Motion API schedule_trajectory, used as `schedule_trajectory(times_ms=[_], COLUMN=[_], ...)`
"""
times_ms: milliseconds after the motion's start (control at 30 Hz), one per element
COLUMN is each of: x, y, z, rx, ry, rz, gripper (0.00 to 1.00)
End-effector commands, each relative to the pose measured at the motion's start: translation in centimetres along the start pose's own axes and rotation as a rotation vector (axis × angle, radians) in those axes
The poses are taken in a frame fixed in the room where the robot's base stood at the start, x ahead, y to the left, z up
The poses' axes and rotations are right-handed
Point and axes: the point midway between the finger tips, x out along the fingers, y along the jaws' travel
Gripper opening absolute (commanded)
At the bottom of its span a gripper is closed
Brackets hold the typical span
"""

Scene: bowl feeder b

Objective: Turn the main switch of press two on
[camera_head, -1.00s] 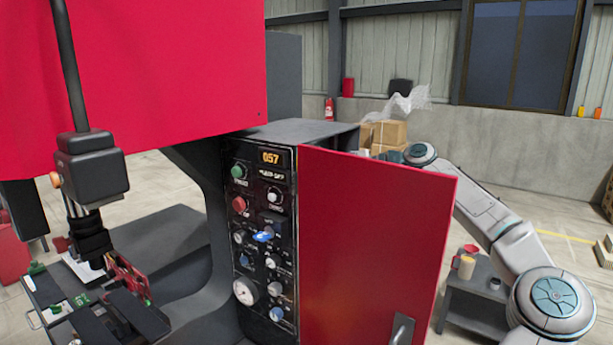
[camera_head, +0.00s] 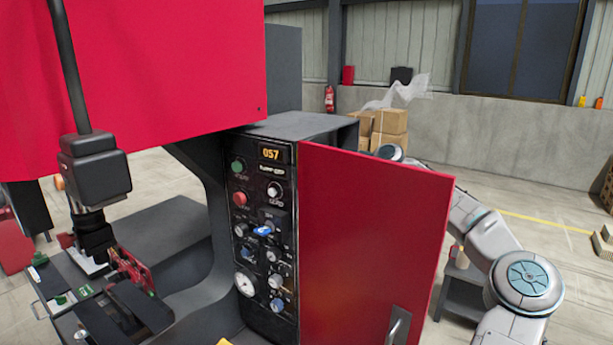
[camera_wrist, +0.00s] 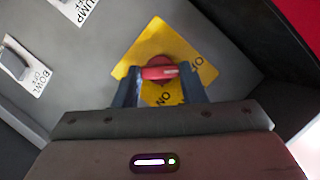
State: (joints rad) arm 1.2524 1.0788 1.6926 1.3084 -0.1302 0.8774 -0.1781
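The main switch, a red rotary handle (camera_wrist: 158,72), sits on a yellow plate (camera_wrist: 205,72) in the wrist view. The plate reads ON below the handle and what looks like OFF at its right. The handle lies crosswise, its white mark pointing right, toward the OFF side. My gripper (camera_wrist: 160,76) is open, one finger on each side of the handle. Whether the fingers touch it I cannot tell. In the head view the red panel door (camera_head: 370,240) hides my gripper and the switch.
In the head view a black control panel (camera_head: 262,225) with knobs, a gauge and display 057 stands left of the open door. A small table (camera_head: 460,292) stands at the right.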

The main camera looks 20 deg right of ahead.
Motion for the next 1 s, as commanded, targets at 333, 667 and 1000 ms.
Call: schedule_trajectory(times_ms=[333, 667, 1000], x=[0.08, 0.11, 0.18], y=[0.10, 0.43, 0.73], z=[0.08, 0.22, 0.40], rx=[0.053, 0.275, 0.574], ry=[-0.003, -0.003, -0.003], rz=[-0.024, -0.115, -0.238], gripper=[0.15, 0.15, 0.15])
